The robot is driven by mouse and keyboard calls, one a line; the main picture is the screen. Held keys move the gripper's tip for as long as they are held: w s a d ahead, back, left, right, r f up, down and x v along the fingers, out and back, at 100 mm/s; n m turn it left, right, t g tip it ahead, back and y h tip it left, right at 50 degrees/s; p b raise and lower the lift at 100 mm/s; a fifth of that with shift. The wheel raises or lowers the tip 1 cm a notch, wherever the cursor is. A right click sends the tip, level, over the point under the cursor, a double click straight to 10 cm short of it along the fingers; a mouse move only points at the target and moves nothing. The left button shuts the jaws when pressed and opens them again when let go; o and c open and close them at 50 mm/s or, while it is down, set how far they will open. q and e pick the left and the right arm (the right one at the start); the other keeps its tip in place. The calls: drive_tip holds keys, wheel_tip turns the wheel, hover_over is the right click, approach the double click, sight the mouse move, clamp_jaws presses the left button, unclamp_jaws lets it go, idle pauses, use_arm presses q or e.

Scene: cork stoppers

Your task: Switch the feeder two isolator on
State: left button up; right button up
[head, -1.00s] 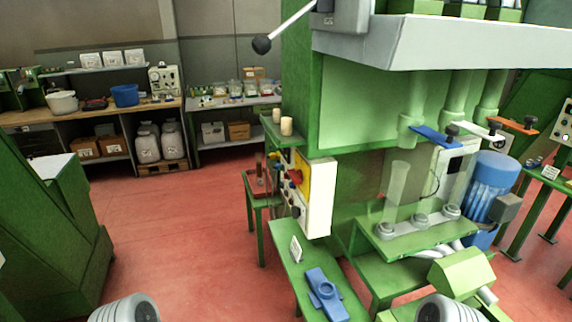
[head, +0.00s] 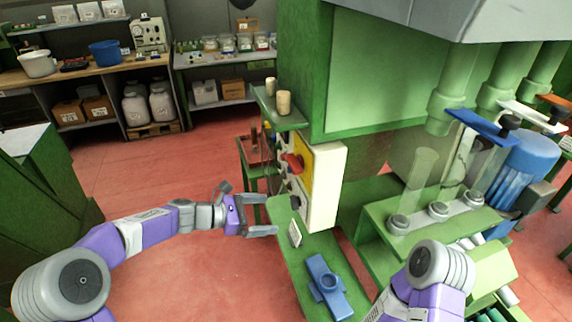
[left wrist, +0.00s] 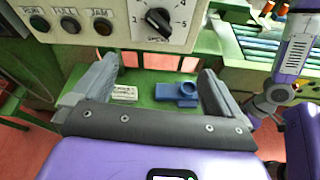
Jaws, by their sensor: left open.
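A control box (head: 322,190) is fixed to the left side of the green machine, with a yellow plate and a red rotary handle (head: 294,163) on its face. I see the face at a steep angle, so labels and the handle's exact setting cannot be read. My right gripper is out of view.
A green bench (head: 310,262) below the box bears a small white card (head: 295,234) and a blue fixture (head: 326,286). Two cork stoppers (head: 284,103) stand on a ledge above. Glass tubes stand to the right. Red floor left of the machine is clear.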

sight(289, 164)
use_arm(q)
wheel_tip(289, 164, up, 14)
drive_tip(key=n+h, duration=0.1)
drive_tip(key=h, duration=0.3)
drive_tip(key=shift+t, duration=0.4)
drive_tip(key=x, duration=0.7)
drive_tip(key=shift+w+a, duration=0.1)
drive_tip(key=shift+w, duration=0.25)
drive_tip(key=c, duration=1)
